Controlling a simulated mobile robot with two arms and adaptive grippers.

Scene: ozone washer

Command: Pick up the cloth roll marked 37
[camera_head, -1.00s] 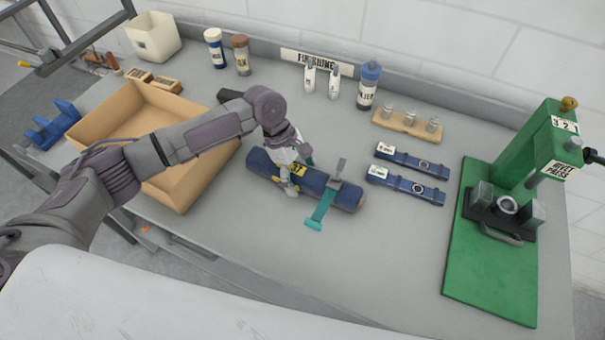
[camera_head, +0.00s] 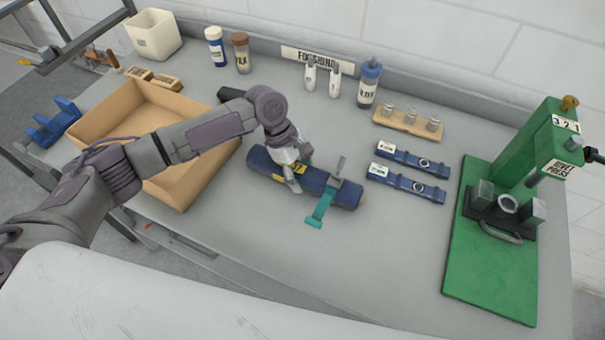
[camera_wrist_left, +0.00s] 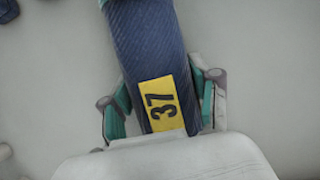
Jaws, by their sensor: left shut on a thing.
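The dark blue cloth roll (camera_head: 262,161) lies on the grey bench, right of the cardboard tray. In the left wrist view the roll (camera_wrist_left: 143,40) bears a yellow label reading 37 (camera_wrist_left: 161,104). My left gripper (camera_head: 294,177) is over the middle of the roll, with its fingers on both sides of it. In the left wrist view the left gripper (camera_wrist_left: 162,105) has its teal pads against the sides of the roll, shut on it. A teal T-shaped piece (camera_head: 321,207) lies against the roll's right part. My right gripper is not in view.
An open cardboard tray (camera_head: 186,195) stands left of the roll, under my left arm. Two blue straps (camera_head: 408,184) and a green press (camera_head: 490,245) are to the right. Bottles and a wooden block with pegs (camera_head: 407,121) stand behind. The bench front is clear.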

